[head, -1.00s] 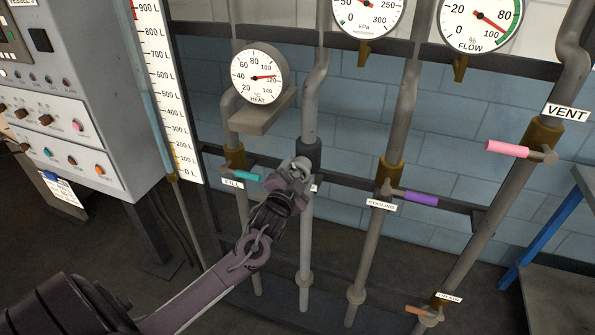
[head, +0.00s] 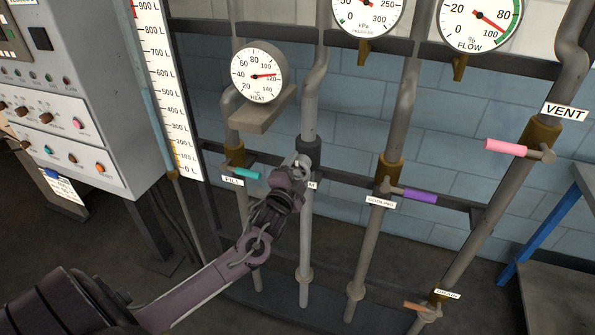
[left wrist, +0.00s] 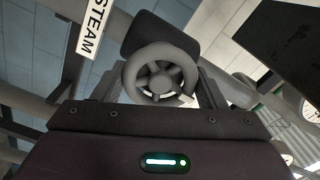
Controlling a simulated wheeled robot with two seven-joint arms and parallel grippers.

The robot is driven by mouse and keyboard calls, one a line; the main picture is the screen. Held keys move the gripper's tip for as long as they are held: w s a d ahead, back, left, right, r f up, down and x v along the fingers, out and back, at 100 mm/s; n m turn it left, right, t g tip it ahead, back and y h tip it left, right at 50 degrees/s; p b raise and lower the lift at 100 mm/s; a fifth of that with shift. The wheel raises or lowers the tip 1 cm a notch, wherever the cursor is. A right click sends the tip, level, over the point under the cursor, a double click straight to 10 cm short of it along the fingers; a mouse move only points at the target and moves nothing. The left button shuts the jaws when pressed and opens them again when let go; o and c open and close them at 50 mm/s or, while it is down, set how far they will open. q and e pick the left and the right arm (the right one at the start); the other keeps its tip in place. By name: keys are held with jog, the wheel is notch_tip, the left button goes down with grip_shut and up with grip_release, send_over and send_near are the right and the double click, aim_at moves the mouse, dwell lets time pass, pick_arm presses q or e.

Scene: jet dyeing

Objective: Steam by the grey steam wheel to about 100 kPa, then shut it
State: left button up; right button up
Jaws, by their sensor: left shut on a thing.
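The grey steam wheel (left wrist: 160,72) shows in the left wrist view as a round rim with spokes, between my two gripper fingers. My left gripper (head: 301,168) is shut on the wheel at the steam pipe and hides most of it in the head view. The STEAM label (left wrist: 96,27) is beside the wheel in the left wrist view; in the head view it is almost covered. The pressure gauge (head: 367,17) is cut by the top edge, so I cannot read its value. My right gripper is not in view.
The heat gauge (head: 258,73) reads about 110 °C. The teal fill handle (head: 249,174) is close left of my gripper. The purple cooling handle (head: 420,196) and pink vent handle (head: 505,147) are to the right. A control cabinet (head: 75,100) stands at the left.

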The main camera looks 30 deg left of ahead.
aim_at(297, 174)
pick_arm(q)
jog(key=o, duration=1)
jog(key=shift+s+d+f, duration=0.15)
jog(key=shift+s, duration=0.35)
jog(key=b+v, duration=0.1)
jog(key=v, duration=0.4)
jog(key=shift+s+b, duration=0.15)
jog(key=shift+b, duration=0.15)
jog(key=shift+s+d, duration=0.2)
jog(key=shift+s, duration=0.5)
